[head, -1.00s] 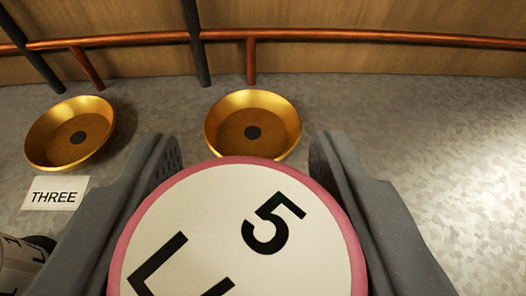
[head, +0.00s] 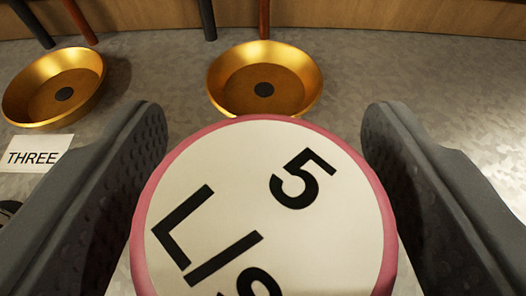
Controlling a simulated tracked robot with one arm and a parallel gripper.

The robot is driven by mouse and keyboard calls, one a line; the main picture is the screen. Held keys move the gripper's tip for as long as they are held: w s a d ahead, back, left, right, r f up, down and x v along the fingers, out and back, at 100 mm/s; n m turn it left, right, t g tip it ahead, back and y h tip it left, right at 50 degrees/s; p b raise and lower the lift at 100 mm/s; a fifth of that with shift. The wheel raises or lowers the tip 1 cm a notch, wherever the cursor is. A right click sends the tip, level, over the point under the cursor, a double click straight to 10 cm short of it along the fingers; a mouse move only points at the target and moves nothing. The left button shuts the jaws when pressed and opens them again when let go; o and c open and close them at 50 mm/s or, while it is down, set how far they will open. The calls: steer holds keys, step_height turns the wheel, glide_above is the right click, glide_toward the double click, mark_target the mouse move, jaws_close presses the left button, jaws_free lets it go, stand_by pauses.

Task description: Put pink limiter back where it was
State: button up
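The pink limiter (head: 290,235) is a round disc with a pink rim and a white top. The top bears a black 5 and part of a word starting "LI". It fills the lower middle of the head view, and its near edge is cut off. What lies under the limiter is hidden.
A gold dish (head: 265,80) with a dark centre stands just beyond the limiter. Another gold dish (head: 55,88) is at the far left, behind a white card reading "THREE" (head: 38,153). The grey floor is clear at right. Pipes and a wooden wall run along the back.

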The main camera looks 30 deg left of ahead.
steer(key=shift+r, duration=0.1)
steer(key=v, duration=1.2)
steer(key=shift+p, duration=0.45)
steer(key=w+d+r+m+t+h, duration=0.15)
steer(key=d+r, duration=0.35)
steer(key=r, duration=0.5)
steer(key=d+r+m+t+h, duration=0.1)
steer(key=d+r+h, duration=0.25)
steer(key=r, duration=0.65)
steer(key=w+d+r+m+t+h, duration=0.15)
steer(key=d+r, duration=0.35)
steer(key=r, duration=0.5)
steer(key=s+r+m+h, duration=0.1)
steer(key=s+r+m, duration=0.1)
steer(key=s+r, duration=1.4)
step_height(320, 180, up, 4)
steer(key=shift+s+f+m, duration=0.15)
steer(key=shift+s+m, duration=0.15)
steer(key=shift+m, duration=0.1)
